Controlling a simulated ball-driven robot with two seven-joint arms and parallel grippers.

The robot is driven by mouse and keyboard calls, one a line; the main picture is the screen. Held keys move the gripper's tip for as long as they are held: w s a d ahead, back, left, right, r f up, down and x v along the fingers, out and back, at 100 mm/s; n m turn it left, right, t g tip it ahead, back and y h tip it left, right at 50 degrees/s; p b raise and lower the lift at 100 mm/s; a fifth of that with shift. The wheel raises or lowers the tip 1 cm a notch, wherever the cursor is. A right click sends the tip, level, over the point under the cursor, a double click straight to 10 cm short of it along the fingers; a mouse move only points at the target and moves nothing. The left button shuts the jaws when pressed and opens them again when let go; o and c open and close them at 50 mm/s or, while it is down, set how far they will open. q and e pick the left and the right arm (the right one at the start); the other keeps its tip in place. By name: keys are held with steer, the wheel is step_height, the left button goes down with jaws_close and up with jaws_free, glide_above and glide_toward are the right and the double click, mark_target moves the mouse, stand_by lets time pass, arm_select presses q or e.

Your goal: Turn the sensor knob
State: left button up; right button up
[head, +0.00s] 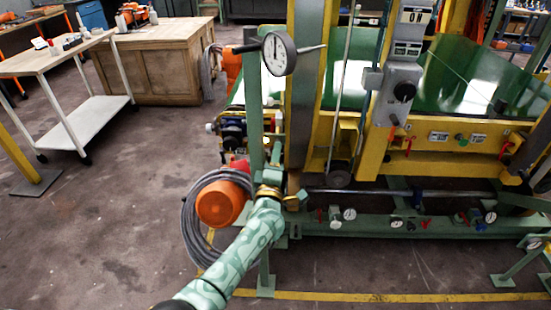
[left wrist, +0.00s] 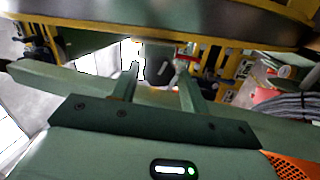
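A black round knob (head: 404,90) sits on a grey control box on the yellow frame in the head view; no label tells me whether it is the sensor knob. My left gripper (head: 280,192) is low beside the green post, below and left of that knob and well apart from it. In the left wrist view its two fingers (left wrist: 160,84) stand apart with a gap between them. A dark rounded thing (left wrist: 158,70) shows beyond the gap; I cannot tell what it is or whether anything touches it. My right gripper is in neither view.
A dial gauge (head: 279,53) is on the green post above my left gripper. An orange motor (head: 222,203) and coiled grey hose lie left of my arm. Small gauges and red valves line the green lower beam (head: 370,228).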

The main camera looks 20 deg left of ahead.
arm_select(q)
steer(key=shift+s, duration=0.1)
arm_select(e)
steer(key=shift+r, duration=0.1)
arm_select(q)
steer(key=p+v, duration=0.4)
steer(key=v, duration=1.2)
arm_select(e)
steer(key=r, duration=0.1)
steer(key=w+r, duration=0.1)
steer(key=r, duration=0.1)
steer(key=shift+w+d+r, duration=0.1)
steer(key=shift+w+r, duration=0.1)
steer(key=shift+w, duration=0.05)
arm_select(q)
steer(key=shift+f, duration=0.15)
